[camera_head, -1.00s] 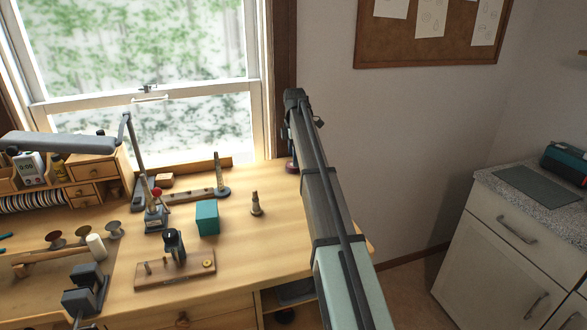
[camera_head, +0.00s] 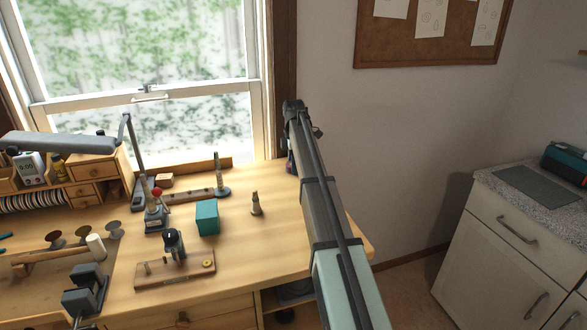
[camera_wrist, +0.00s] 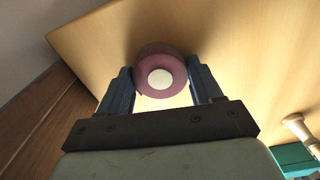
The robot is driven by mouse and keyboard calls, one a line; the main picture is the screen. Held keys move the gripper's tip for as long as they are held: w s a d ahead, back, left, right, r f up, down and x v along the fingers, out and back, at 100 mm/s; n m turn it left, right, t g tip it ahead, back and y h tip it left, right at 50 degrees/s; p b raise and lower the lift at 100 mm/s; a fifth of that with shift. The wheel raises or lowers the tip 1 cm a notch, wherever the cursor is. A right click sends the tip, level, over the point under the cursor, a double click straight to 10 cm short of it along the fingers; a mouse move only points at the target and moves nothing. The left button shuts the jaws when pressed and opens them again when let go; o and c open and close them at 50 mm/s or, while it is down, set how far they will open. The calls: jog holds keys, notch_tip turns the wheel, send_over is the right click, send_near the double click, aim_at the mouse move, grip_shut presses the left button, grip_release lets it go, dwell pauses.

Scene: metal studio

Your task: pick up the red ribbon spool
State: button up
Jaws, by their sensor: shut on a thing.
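The red ribbon spool (camera_wrist: 160,94) shows in the wrist view as a dull red-purple ring with a pale round centre. It sits between the two blue fingers of my gripper (camera_wrist: 160,80), one finger on each side, and the gripper is shut on it. In the head view my gripper (camera_head: 290,162) is at the back right of the workbench, mostly hidden by my own arm. Only a sliver of the spool may show there. I cannot tell whether the spool touches the wood or is just above it.
A teal box (camera_head: 207,217) and a small turned peg (camera_head: 256,204) stand left of my arm on the workbench (camera_head: 240,255). A wooden board with a dark knob (camera_head: 172,265) lies in front. The window (camera_head: 150,100) and wall are close behind my gripper.

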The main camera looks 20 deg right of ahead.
jog(key=shift+c, duration=1.4)
jog(key=shift+r, duration=0.1)
